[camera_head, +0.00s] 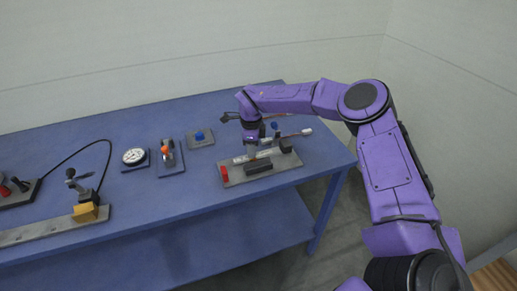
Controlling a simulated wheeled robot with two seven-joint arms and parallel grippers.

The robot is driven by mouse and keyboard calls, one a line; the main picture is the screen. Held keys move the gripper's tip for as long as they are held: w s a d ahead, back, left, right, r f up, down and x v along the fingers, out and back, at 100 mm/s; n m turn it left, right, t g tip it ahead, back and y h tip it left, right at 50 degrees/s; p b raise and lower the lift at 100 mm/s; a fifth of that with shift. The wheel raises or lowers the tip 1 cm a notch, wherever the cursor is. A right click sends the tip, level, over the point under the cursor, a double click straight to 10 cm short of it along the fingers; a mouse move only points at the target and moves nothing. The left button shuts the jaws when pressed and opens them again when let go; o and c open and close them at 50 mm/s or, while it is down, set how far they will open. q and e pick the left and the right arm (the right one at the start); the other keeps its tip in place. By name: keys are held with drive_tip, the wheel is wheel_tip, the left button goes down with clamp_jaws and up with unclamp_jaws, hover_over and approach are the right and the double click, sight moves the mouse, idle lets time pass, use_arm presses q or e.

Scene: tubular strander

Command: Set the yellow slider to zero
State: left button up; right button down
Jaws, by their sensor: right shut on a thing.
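My right gripper (251,147) points down over a grey plate (232,181) on the blue table. It is shut on a small tan piece at a white bar (265,153) on that plate. The piece is mostly hidden by the fingers, and I cannot tell if it is the yellow slider. A yellow-orange block (90,213) sits at the right end of a long grey rail (40,231) at the left, well away from the gripper. My left gripper is not in view.
The plate also carries a red block (224,173) and a black block (258,168). A round white dial (134,156), an orange-topped lever (166,150) and a blue button (199,136) stand left of it. The table's front middle is clear.

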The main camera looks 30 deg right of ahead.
sight(237, 165)
drive_tip(key=a, duration=0.2)
drive_tip(key=w+a+b, duration=0.1)
drive_tip(key=a, duration=0.2)
drive_tip(key=shift+w+a, duration=0.15)
drive_tip(key=shift+a, duration=0.2)
drive_tip(key=shift+d, duration=0.1)
drive_tip(key=c, duration=1.1)
unclamp_jaws()
drive_tip(key=shift+o, duration=0.5)
drive_tip(key=shift+w+a, duration=0.1)
drive_tip(key=shift+a, duration=0.15)
drive_tip(key=shift+d+r, duration=0.1)
drive_tip(key=shift+d, duration=0.05)
wheel_tip(237, 165, up, 10)
drive_tip(key=b, duration=0.2)
drive_tip(key=shift+r, duration=0.2)
